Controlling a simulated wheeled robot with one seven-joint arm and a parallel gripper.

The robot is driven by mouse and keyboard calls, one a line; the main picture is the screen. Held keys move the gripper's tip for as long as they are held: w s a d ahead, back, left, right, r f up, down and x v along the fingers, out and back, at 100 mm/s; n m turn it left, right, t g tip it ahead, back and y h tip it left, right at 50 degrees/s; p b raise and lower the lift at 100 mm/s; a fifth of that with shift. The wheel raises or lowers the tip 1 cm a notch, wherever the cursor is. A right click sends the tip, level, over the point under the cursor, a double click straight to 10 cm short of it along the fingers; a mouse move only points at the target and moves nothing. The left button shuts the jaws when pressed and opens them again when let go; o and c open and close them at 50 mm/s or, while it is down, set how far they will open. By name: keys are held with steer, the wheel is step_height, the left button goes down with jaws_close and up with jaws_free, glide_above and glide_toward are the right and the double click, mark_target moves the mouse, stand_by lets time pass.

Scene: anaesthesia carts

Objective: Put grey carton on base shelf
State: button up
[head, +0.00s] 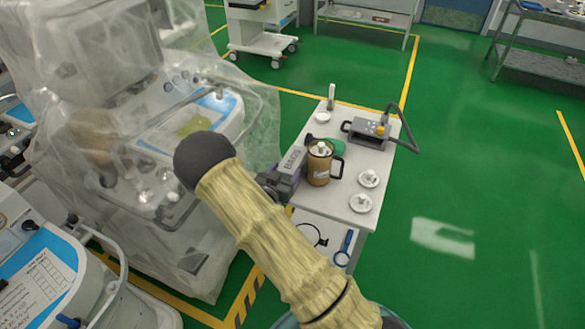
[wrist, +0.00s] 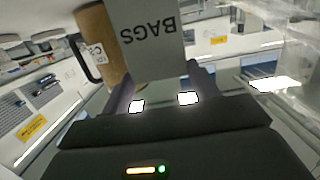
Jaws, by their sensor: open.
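The grey carton, marked BAGS (head: 293,159), stands on the left side of the white cart's top, beside a brown mug. In the wrist view the carton (wrist: 155,38) is upside down, straight ahead of my gripper (wrist: 162,88). My gripper is open, its fingers close to the carton's lower part; I cannot tell whether they touch it. In the head view my gripper (head: 278,184) is partly hidden by my arm. The base shelf (head: 336,232) shows low on the cart, below the top, partly hidden by my arm.
The brown mug (head: 320,166) is close to the carton's right. White dishes (head: 361,203), a grey device with a hose (head: 368,132) and a green item (head: 335,146) share the top. A blue magnifier (head: 345,243) and black ring are on the shelf. A plastic-draped machine (head: 150,130) stands left.

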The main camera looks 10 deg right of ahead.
mark_target(290, 162)
steer(key=shift+d, duration=0.1)
steer(key=x, duration=0.1)
steer(key=p+x, duration=0.1)
steer(key=x, duration=0.1)
steer(key=p+x, duration=0.1)
steer(key=x, duration=0.1)
steer(key=shift+w+f, duration=0.1)
steer(key=shift+f, duration=0.2)
steer(key=shift+c, duration=0.4)
steer(key=c, duration=0.9)
steer(key=shift+r, duration=0.15)
step_height(290, 162, up, 18)
steer(key=shift+f+b, duration=0.1)
steer(key=shift+b, duration=0.95)
